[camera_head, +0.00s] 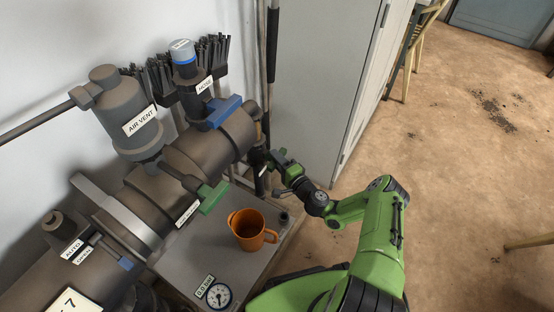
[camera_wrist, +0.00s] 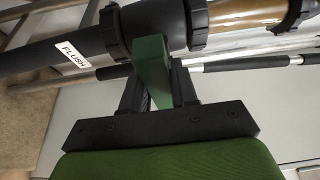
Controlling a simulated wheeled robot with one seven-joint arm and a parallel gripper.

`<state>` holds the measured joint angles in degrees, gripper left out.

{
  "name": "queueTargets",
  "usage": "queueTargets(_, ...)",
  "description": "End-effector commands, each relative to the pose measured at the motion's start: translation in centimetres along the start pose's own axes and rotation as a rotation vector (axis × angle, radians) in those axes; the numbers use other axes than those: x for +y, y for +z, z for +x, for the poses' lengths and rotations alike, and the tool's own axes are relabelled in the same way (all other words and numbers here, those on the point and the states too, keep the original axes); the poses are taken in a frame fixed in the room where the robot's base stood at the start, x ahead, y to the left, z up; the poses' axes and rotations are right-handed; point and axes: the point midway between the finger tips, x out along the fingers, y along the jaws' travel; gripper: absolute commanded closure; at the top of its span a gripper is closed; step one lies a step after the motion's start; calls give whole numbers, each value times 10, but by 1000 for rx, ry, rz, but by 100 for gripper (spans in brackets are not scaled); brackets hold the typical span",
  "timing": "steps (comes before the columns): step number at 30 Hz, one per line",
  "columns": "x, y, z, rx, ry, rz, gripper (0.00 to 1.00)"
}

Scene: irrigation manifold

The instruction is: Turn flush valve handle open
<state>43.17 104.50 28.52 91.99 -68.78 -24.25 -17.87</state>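The flush valve handle (camera_wrist: 152,66) is a green lever on a dark pipe with a white FLUSH label (camera_wrist: 72,53) in the wrist view. In the head view this green handle (camera_head: 278,156) shows small at the right end of the manifold, partly hidden by my arm's end. My gripper (camera_wrist: 160,85) has its black fingers on either side of the lever, and the lever fills the gap between them. In the head view my gripper (camera_head: 283,170) is at the handle. The lever sticks out across the pipe toward my gripper.
Another green handle (camera_head: 213,197) and a blue handle (camera_head: 222,112) by the HOSE label sit on the main pipe. An orange mug (camera_head: 248,232) and a gauge (camera_head: 218,295) are on the grey surface below. A grey cabinet (camera_head: 318,80) stands behind; open floor lies to the right.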

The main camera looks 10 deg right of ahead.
Motion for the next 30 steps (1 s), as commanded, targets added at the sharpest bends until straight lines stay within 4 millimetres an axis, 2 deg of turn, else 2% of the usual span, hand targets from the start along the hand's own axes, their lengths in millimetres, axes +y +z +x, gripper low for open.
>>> queueTargets(1, 0, 0, 0, 0, 0, 0, 91)
queueTargets(3, 0, 0, 0, 0, 0, 0, 100)
queueTargets(14, 0, 0, -1, -1, 25, 54, 100)
queueTargets(20, -1, 0, -1, 0, 74, 170, 100)
queueTargets(30, -2, 0, -1, 0, 194, 459, 100)
